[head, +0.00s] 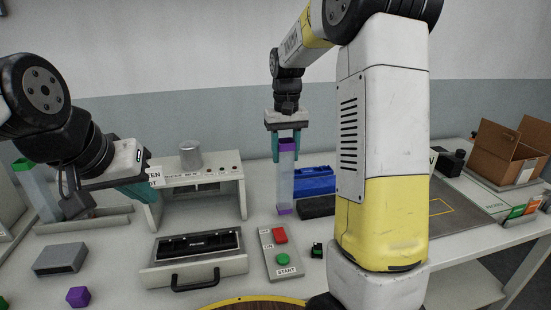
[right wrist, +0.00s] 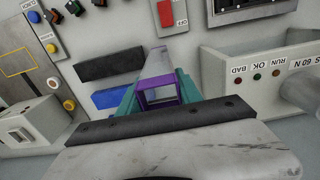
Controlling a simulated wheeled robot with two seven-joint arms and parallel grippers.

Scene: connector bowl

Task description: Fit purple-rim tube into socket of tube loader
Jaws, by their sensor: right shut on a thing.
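My right gripper (head: 287,150) is shut on the purple-rim tube (head: 286,180), a long clear-grey square tube held about upright. Its lower purple end (head: 285,211) shows in the head view; I cannot tell whether it touches anything. In the right wrist view the near purple rim (right wrist: 158,78) sits between the teal fingers. My left gripper (head: 138,193) is at the left, angled down beside the gate-like bench unit; its finger gap is not clear. A drawer-like unit with a dark slotted top (head: 198,246) and handle stands in front; I cannot tell which thing is the tube loader.
A green-rim tube (head: 40,190) stands at the far left. The gate-like unit (head: 205,187) stands behind the drawer unit. A button box (head: 281,258), blue bin (head: 314,181) and dark block (head: 317,207) are near the tube. A grey block (head: 61,260) and purple piece (head: 78,296) lie front left.

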